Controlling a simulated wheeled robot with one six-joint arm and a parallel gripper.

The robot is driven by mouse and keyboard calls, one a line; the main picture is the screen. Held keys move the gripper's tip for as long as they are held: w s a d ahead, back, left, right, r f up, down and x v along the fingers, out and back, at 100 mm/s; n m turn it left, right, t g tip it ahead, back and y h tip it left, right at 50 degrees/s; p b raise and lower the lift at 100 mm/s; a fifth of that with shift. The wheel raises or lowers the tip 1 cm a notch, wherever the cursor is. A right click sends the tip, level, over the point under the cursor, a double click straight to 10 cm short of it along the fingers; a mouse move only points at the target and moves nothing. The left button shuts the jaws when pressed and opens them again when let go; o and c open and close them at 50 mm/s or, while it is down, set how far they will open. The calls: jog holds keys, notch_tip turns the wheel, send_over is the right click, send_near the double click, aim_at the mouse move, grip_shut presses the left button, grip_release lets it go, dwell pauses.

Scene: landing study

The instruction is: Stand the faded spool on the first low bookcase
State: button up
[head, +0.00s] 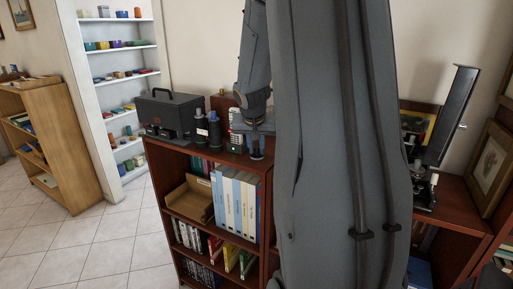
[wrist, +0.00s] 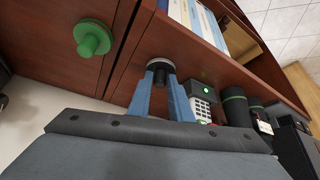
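A small dark spool-like thing with a round end and a pale rim (wrist: 160,64) shows at my fingertips in the wrist view. My gripper (wrist: 163,85) has its two blue fingers closed in on it from both sides. In the head view my gripper (head: 257,149) points down at the top of the low reddish-brown bookcase (head: 168,152), near its front right corner; the thing between the fingers is hardly visible there. A green spool (wrist: 92,38) stands on a neighbouring brown top in the wrist view, apart from my gripper. I cannot tell which spool counts as faded.
On the same bookcase top stand a keypad device (wrist: 201,100), dark bottles (head: 215,130) and a black case (head: 170,112). A second brown bookcase (head: 460,200) with a black upright device stands right. A light wooden bookcase (head: 65,140) is at left. My arm hides the middle.

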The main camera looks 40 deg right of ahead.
jog(key=shift+o, duration=1.3)
jog(key=shift+r, duration=0.1)
jog(key=shift+r, duration=0.25)
jog(key=b+v, duration=0.3)
jog(key=v, duration=0.9)
jog(key=s+a+f+n+g+y, duration=0.1)
jog(key=s+a+f+n, duration=0.3)
jog(key=a+f, duration=0.6)
jog(key=s+a+f+n+g+y, duration=0.1)
jog(key=s+a+f+n+y, duration=0.2)
jog(key=a+f, duration=0.7)
jog(key=s+a+n, duration=0.2)
jog(key=s+a, duration=0.2)
jog(key=a, duration=0.3)
jog(key=shift+s+a+f+g, duration=0.3)
jog(key=shift+s+a+f, duration=0.05)
jog(key=shift+s+f, duration=0.05)
